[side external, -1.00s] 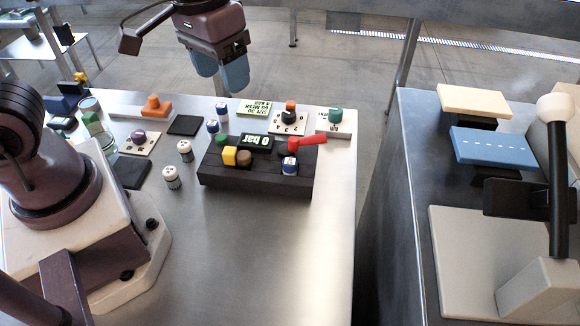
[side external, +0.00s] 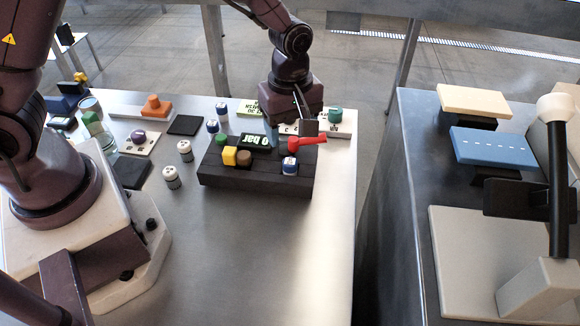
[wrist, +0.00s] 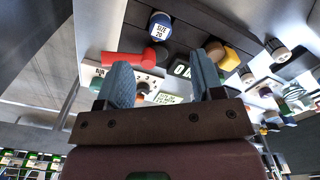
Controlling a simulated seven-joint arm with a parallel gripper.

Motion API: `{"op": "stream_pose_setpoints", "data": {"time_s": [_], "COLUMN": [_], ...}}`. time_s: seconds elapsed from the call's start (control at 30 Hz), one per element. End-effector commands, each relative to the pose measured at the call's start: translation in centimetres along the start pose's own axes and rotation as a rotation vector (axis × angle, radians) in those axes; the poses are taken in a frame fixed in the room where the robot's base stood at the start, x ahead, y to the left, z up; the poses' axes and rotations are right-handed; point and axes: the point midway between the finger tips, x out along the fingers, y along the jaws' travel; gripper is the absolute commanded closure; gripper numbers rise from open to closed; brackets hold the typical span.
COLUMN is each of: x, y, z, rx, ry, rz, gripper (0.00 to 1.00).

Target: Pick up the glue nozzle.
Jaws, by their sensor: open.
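No part is plainly marked as the glue nozzle, and I cannot tell for sure which one it is. My gripper (side external: 286,134) is open and low over the back right of the dark console (side external: 255,178). In the wrist view its two blue fingers (wrist: 160,62) are apart with nothing held between them. Beyond and between them is a white numbered dial plate (wrist: 152,84) with an orange-topped knob (wrist: 142,88), partly hidden by the left finger. In the side view my gripper hides this knob.
A red lever (side external: 309,140) on the console is close to my gripper. A blue-and-white cap (side external: 289,166), a yellow block (side external: 229,155) and a green knob (side external: 335,115) are near. The table front (side external: 250,260) is clear.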

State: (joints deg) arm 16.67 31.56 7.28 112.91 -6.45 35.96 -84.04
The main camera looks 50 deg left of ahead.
Motion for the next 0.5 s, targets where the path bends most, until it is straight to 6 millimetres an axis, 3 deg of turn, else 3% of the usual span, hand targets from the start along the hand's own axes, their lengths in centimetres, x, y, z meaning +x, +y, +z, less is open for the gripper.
{"op": "stream_pose_setpoints", "data": {"time_s": [0.1,0.33,0.5], "x": [2.0,3.6,6.2], "y": [-0.1,0.0,-0.1], "z": [0.0,0.0,0.1], "rx": [-0.001,0.001,0.001], "ry": [0.0,0.0,-0.001], "rz": [-0.003,-0.001,-0.004], "gripper": [0.39,0.39,0.39]}}
